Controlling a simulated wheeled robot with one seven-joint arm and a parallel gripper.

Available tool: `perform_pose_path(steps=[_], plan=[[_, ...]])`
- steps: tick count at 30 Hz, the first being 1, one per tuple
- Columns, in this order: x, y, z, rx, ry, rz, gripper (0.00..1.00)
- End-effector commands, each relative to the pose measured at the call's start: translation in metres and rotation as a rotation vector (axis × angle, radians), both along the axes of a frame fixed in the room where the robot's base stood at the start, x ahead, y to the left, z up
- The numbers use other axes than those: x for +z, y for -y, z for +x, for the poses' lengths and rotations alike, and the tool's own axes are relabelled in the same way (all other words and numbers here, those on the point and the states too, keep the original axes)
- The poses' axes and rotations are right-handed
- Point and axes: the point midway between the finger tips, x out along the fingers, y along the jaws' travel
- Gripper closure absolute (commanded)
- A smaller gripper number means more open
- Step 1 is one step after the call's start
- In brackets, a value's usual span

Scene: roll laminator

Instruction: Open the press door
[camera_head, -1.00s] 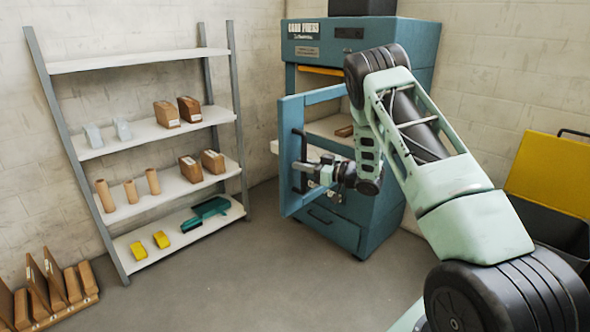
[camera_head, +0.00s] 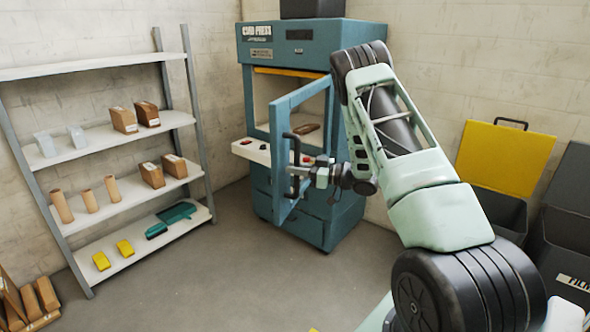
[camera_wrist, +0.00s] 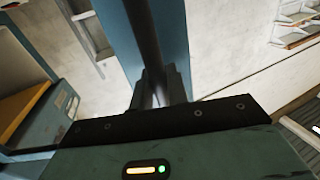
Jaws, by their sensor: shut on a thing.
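The blue press (camera_head: 318,205) stands against the back wall in the head view. Its framed door (camera_head: 277,120) is swung out from the body at a wide angle, and the press opening shows behind it. A black bar handle (camera_head: 293,165) is on the door's outer face. My gripper (camera_head: 312,176) is shut on this handle. In the wrist view the fingers (camera_wrist: 160,88) close around the dark handle bar (camera_wrist: 143,35), with the blue door frame (camera_wrist: 172,35) just behind it. The fingertips are small and partly hidden in the head view.
A shelf rack (camera_head: 115,138) with boxes, rolls and yellow blocks stands at the left. A white ledge with red buttons (camera_head: 255,153) juts from the press front. Bins, one with a yellow lid (camera_head: 505,158), stand at the right. The floor before the press is clear.

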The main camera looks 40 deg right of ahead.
Motion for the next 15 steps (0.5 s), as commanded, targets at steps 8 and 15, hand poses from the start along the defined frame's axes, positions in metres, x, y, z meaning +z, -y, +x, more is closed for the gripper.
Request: perform_pose_path(steps=[8,15], plan=[[0.0005,0.0010,0.0002,-0.003,0.001,-0.002,0.78],[-0.0005,0.0038,-0.0044,-0.004,0.000,-0.001,0.78]])
